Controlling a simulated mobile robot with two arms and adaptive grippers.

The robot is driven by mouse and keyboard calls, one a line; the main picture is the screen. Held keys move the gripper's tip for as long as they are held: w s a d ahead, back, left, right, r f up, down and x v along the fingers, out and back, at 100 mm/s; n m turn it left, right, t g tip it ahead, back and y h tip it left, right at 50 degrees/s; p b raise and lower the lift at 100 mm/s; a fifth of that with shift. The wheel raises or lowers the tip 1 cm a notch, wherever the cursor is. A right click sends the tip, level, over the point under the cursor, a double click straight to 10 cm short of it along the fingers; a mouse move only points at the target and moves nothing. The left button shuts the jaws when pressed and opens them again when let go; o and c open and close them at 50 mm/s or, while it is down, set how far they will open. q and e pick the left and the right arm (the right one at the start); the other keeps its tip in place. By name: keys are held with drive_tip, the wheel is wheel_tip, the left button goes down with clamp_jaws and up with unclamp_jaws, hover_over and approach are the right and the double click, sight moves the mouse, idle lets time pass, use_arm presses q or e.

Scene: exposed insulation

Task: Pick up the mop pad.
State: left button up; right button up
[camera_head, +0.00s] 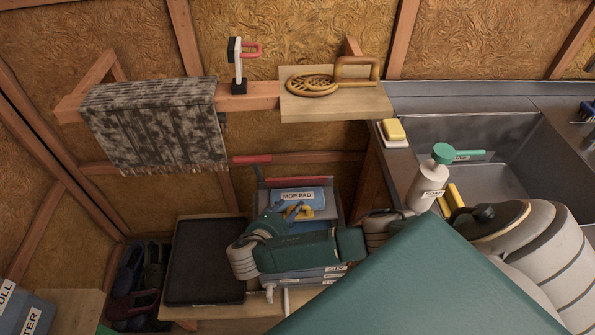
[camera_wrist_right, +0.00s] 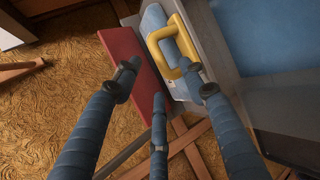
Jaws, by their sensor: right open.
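The mop pad (camera_head: 297,196) is a blue piece labelled "MOP PAD" with a yellow handle, standing at the back of the low bench. In the right wrist view the blue pad (camera_wrist_right: 155,20) shows its yellow handle (camera_wrist_right: 176,47) beyond my fingertips. My right gripper (camera_head: 287,214) reaches up in front of the pad, close to the handle. In the right wrist view my right gripper (camera_wrist_right: 165,86) is open, its fingers spread towards the handle with nothing held. I cannot tell whether a finger touches it. My left gripper is not in view.
A black tray (camera_head: 205,262) lies to the left. Above are a wooden shelf (camera_head: 340,106) and a hanging grey rug (camera_head: 150,125). A sink (camera_head: 480,135) and soap bottle (camera_head: 425,187) stand at the right.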

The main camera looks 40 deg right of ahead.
sight(298, 199)
drive_tip(key=x, duration=0.2)
drive_tip(key=shift+w+d+f, duration=0.2)
drive_tip(key=shift+f, duration=0.05)
clamp_jaws()
drive_tip(key=shift+r, duration=0.1)
